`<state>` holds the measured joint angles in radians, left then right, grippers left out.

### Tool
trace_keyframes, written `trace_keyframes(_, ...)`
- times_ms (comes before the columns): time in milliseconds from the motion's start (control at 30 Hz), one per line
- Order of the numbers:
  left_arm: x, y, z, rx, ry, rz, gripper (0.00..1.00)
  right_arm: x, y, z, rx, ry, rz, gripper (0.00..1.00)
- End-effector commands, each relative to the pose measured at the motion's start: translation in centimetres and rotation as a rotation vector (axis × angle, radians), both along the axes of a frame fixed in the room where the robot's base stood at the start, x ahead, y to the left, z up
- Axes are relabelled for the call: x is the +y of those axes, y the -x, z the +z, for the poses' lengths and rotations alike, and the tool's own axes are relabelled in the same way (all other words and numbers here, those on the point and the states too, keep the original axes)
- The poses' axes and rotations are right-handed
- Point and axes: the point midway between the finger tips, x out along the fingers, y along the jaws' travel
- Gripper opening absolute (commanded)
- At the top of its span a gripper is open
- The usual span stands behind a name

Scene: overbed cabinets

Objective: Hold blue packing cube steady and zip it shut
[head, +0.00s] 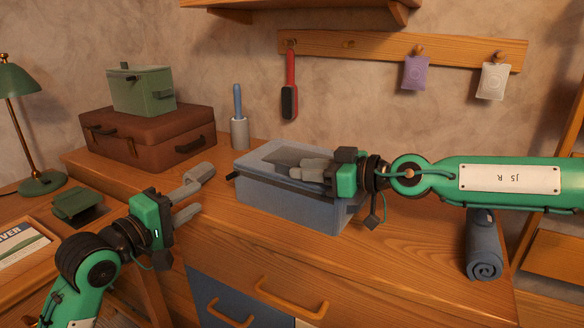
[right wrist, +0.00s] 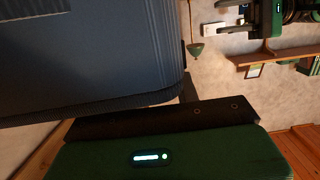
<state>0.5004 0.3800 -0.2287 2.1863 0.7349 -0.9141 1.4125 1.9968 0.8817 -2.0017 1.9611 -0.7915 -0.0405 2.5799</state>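The blue packing cube (head: 290,205) sits on the wooden dresser top in the middle of the head view. In the right wrist view the cube's blue side (right wrist: 90,55) and ribbed edge fill the upper left. My left gripper (head: 196,194) is open and empty, left of the cube and apart from it.
A brown suitcase (head: 150,138) with a green case (head: 142,92) on it stands back left. A grey holder (head: 239,132) with a blue-handled item is behind the cube. A rolled blue cloth (head: 483,250) lies at the right. Dresser top in front of the cube is clear.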

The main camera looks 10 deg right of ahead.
Motion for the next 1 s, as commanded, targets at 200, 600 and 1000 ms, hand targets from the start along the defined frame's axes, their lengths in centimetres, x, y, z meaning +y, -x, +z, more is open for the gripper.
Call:
trace_keyframes(200,0.0,0.0,0.0,0.0,0.0,0.0,0.36,2.2,-1.5,-0.4,-0.002,0.001,0.001,0.31)
trace_keyframes(600,0.0,0.0,0.0,0.0,0.0,0.0,0.36,3.3,-2.2,-0.6,0.0,0.0,0.0,0.31)
trace_keyframes(1000,0.0,0.0,0.0,0.0,0.0,0.0,0.36,3.2,-2.2,-0.6,0.0,0.0,0.0,0.0)
